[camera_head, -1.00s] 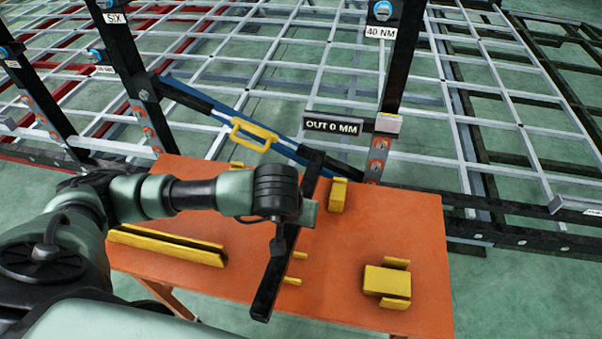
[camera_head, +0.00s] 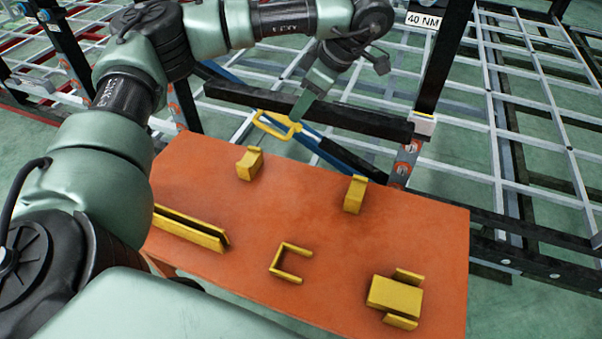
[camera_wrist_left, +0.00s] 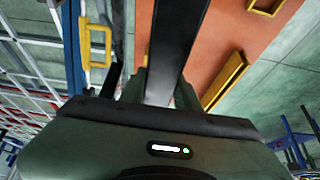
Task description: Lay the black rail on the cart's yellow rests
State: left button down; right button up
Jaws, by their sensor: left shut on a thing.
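My left gripper (camera_head: 312,92) is shut on the black rail (camera_head: 250,97) near its middle. The rail lies crosswise, left to right and slightly down to the right, up past the far edge of the orange cart (camera_head: 300,215). It appears clear of the two upright yellow rests, the left rest (camera_head: 250,163) and the right rest (camera_head: 355,194). The height of the rail over them is hard to judge. In the left wrist view the rail (camera_wrist_left: 178,45) runs away between the fingers. My right gripper is not in view.
The cart top also carries a yellow slotted holder (camera_head: 190,228), a yellow U-shaped bracket (camera_head: 290,262) and a yellow block holder (camera_head: 395,296). Behind stand a dark post (camera_head: 443,65) and a blue bar (camera_head: 345,156) with a yellow handle (camera_head: 275,126), close behind the rail.

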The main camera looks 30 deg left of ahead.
pick_arm(q)
jog(key=shift+f+p, duration=0.55)
jog(key=shift+f, duration=9.1)
jog(key=c, duration=1)
grip_release()
jog(key=shift+s+f, duration=0.1)
jog(key=shift+c, duration=0.2)
jog(key=b+v, duration=0.2)
jog(key=v, duration=1)
jog(key=shift+b, duration=0.3)
